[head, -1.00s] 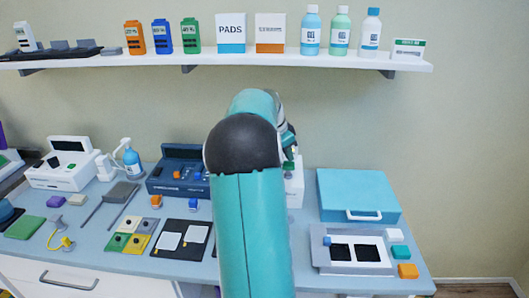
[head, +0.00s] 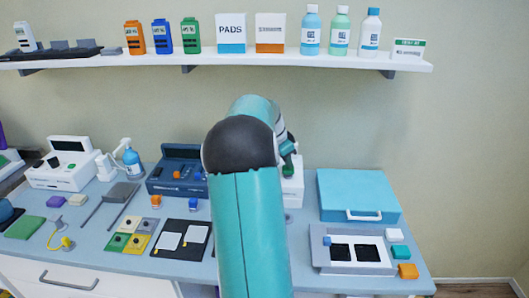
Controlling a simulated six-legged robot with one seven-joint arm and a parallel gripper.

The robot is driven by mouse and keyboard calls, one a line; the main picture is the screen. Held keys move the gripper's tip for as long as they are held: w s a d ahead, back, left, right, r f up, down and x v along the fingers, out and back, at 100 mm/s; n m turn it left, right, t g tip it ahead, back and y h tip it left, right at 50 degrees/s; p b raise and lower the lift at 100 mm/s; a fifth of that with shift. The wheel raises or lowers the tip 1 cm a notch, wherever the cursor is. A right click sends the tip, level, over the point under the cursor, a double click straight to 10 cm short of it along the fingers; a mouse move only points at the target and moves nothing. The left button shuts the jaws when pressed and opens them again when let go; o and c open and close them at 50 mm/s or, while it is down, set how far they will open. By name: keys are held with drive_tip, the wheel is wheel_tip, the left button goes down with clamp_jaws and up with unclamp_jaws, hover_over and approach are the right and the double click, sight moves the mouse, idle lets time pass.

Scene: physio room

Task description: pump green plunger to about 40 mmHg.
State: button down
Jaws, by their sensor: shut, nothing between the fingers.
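A white pump unit (head: 294,188) stands on the bench behind my arm, and only its right part shows. A small green part, which looks like the green plunger (head: 288,170), sits at its top. My gripper (head: 288,151) is small and partly hidden behind my own teal arm. It is just above the green part, shut, with nothing seen held in it. I cannot tell whether it touches the plunger. No pressure reading can be made out.
A dark blue device (head: 165,187) stands left of my arm, and a blue case (head: 357,195) stands to the right. A grey tray (head: 323,262) with black pads lies at the front right. A loaded shelf (head: 270,57) runs along the wall above.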

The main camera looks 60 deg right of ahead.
drive_tip(key=shift+f, duration=0.8)
drive_tip(key=shift+r, duration=2.25)
